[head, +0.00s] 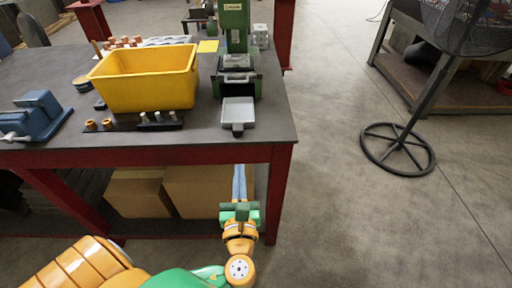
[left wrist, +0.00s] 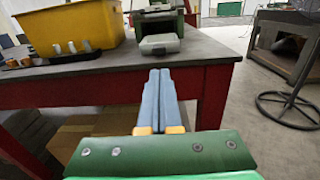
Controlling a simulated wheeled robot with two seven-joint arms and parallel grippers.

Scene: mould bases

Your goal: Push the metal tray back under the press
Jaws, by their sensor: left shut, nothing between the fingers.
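The metal tray (head: 238,112) is a small light-grey tray with a dark handle at its near end. It lies on the table in front of the green press (head: 236,40), sticking out toward the table's front edge. In the left wrist view the tray (left wrist: 160,45) shows beyond the fingers. My left gripper (head: 239,172) is shut and empty, in front of the table's front edge and apart from the tray. Its blue-grey fingers (left wrist: 159,75) point toward the tray in the left wrist view. My right gripper is in neither view.
A yellow bin (head: 150,82) stands left of the tray on the dark table (head: 60,75). Small metal and orange pieces (head: 158,118) stand before it, and a blue vise (head: 36,112) is at the left. A fan stand (head: 398,148) is on the floor at right.

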